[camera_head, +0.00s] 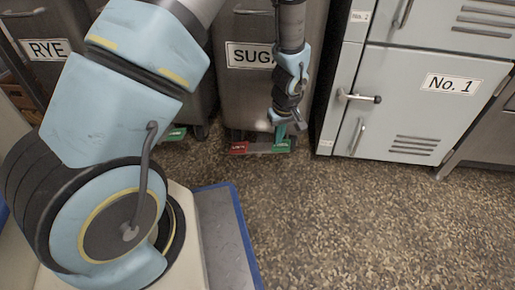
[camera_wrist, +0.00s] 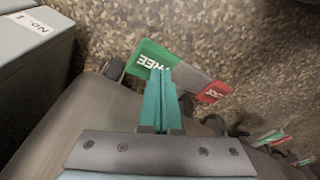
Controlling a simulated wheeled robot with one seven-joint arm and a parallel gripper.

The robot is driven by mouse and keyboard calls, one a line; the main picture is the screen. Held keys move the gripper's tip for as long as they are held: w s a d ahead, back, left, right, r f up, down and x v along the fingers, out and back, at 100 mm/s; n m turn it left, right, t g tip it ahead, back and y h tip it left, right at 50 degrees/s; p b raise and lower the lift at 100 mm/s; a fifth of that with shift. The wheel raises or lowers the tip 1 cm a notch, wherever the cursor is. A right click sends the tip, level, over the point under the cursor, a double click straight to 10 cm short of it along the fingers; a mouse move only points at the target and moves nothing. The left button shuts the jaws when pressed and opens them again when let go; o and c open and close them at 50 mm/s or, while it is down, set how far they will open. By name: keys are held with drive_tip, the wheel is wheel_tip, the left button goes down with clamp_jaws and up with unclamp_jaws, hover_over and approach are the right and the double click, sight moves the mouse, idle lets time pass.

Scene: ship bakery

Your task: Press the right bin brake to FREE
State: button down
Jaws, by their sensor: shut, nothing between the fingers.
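The right bin (camera_head: 262,95), labelled SUGAR, has a brake pedal low at its front. The pedal has a red end (camera_head: 238,148) at left and a green end (camera_head: 282,147) at right. In the wrist view the green end (camera_wrist: 148,60) reads FREE and the red end (camera_wrist: 213,92) is beyond a grey middle. My gripper (camera_head: 291,129) is shut and empty, pointing down at the green end. In the wrist view its teal fingertips (camera_wrist: 158,75) overlap the green end's edge. I cannot tell whether they touch it or which end is lower.
A bin labelled RYE (camera_head: 47,49) stands at left. Another bin's brake pedal (camera_head: 176,134) shows a green end behind my arm. A grey locker (camera_head: 415,100) marked No. 1, with a protruding handle, stands right of the SUGAR bin. The speckled floor (camera_head: 350,220) in front is clear.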

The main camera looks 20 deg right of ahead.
drive_tip(key=shift+f+b, duration=0.7)
drive_tip(key=shift+f, duration=0.6)
idle(0.5)
drive_tip(key=shift+r, duration=0.15)
wheel_tip(320, 180, up, 7)
drive_tip(key=p, duration=0.6)
drive_tip(key=shift+p, duration=0.3)
